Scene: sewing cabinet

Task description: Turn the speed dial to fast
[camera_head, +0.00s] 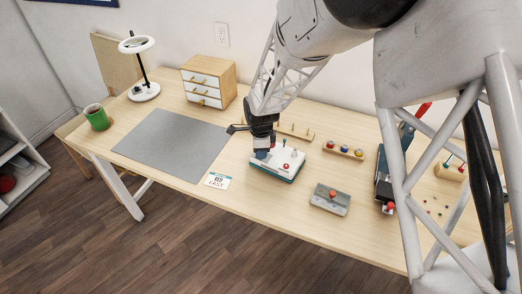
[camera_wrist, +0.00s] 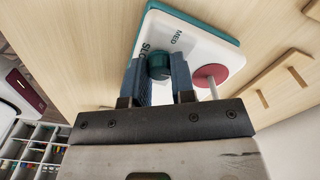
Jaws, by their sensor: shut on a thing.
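A white box with a teal base (camera_head: 284,176) stands on the table; in the wrist view its white top (camera_wrist: 190,45) shows the labels "MED" and a partly hidden one beginning "SLO". The teal round speed dial (camera_wrist: 158,65) sits on that top. My gripper (camera_head: 263,152) reaches down over the box's left part. In the wrist view the two blue fingers of my gripper (camera_wrist: 159,72) are shut on the dial, one on each side. The dial's pointer is not readable, and no "FAST" label shows. A card reading "SET FAST" (camera_head: 217,181) lies left of the box.
A grey mat (camera_head: 172,143) lies clear at left.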

